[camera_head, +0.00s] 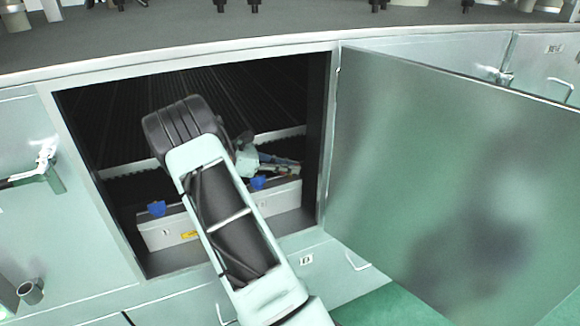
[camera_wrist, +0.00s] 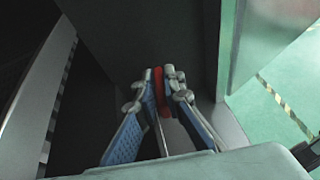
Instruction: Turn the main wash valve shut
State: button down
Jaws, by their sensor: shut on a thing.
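A red handle (camera_wrist: 158,88), which I take to be the main wash valve's, shows as a narrow strip in the wrist view, between my gripper's fingertips. My gripper (camera_wrist: 161,98) has blue-padded fingers and is shut on the handle. Most of the handle and the valve body are hidden by the fingers and the dark surroundings. In the head view my arm reaches into an open cabinet and my gripper (camera_head: 272,163) is partly hidden behind the wrist. The red handle cannot be made out there, so its turn angle is unclear.
The cabinet door (camera_head: 450,180) stands open at the right. Inside, a pale box (camera_head: 280,200) carries blue knob-like parts (camera_head: 157,208). The cabinet frame (camera_head: 327,150) closely borders the opening. Green floor (camera_wrist: 275,85) with a striped line shows at right in the wrist view.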

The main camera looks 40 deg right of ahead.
jog(key=c, duration=2)
grip_release()
jog(key=shift+c, duration=0.2)
jog(key=shift+w+a, duration=0.1)
jog(key=v, duration=0.7)
jog(key=shift+a+r, duration=0.1)
jog(key=shift+a, duration=0.05)
